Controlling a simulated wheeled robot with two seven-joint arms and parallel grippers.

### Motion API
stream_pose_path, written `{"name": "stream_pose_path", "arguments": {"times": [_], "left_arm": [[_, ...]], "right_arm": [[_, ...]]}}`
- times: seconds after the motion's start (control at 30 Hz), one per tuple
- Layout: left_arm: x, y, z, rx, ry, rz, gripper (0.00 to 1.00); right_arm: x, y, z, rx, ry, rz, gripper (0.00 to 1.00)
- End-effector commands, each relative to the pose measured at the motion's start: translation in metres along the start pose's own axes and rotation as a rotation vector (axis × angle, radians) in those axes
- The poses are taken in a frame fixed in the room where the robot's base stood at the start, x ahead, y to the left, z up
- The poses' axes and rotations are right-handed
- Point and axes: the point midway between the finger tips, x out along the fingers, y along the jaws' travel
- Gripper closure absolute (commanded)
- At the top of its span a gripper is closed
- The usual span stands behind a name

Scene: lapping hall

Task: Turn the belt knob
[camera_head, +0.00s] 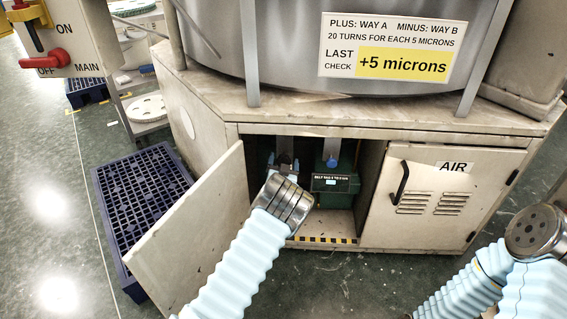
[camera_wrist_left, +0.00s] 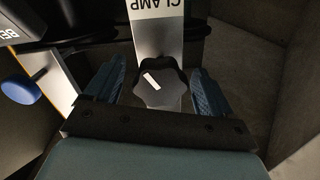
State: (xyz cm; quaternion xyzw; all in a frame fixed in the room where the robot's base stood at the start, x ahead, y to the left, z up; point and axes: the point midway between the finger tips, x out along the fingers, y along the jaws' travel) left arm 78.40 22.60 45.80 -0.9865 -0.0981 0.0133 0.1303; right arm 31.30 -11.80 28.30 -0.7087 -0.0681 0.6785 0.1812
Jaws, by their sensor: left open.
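A black lobed knob (camera_wrist_left: 160,86) with a white mark sits on a metal plate marked CLAMP (camera_wrist_left: 158,30) in the left wrist view. My left gripper (camera_wrist_left: 156,88) is open, with one blue finger on each side of this knob; I cannot tell whether they touch it. A blue knob (camera_wrist_left: 20,88) stands left of the gripper, near a partly cut-off label beginning BEL (camera_wrist_left: 14,20). In the head view, my left gripper (camera_head: 284,163) reaches into the open cabinet, left of the blue knob (camera_head: 332,162) on the green unit (camera_head: 337,190). My right gripper is not in view.
The left cabinet door (camera_head: 195,240) stands open beside my left arm. The AIR door (camera_head: 415,200) is shut. A dark blue grated platform (camera_head: 135,200) lies on the floor at left. A +5 microns sign (camera_head: 392,47) hangs above.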

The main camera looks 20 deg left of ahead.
Motion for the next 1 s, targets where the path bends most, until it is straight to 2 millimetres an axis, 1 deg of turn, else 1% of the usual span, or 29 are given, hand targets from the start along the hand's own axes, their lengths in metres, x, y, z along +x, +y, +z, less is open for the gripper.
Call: {"name": "stream_pose_path", "arguments": {"times": [0.23, 0.27, 0.6, 0.87, 1.0], "left_arm": [[0.0014, -0.0002, 0.0, 0.0, -0.001, 0.0, 0.17], [0.0013, -0.0002, 0.0001, 0.0, -0.001, 0.0, 0.19], [0.0011, -0.0003, 0.0002, 0.0, -0.001, 0.0, 0.71], [0.0009, -0.0003, 0.0011, -0.002, -0.002, -0.001, 0.71], [0.001, -0.0003, 0.0025, -0.02, -0.002, -0.001, 0.71]], "right_arm": [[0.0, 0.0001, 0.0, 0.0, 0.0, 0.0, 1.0], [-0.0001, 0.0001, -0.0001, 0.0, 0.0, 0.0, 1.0], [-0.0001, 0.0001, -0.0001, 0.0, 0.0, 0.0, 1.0], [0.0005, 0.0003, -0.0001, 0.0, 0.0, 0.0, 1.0], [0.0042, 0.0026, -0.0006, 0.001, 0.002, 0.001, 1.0]]}}
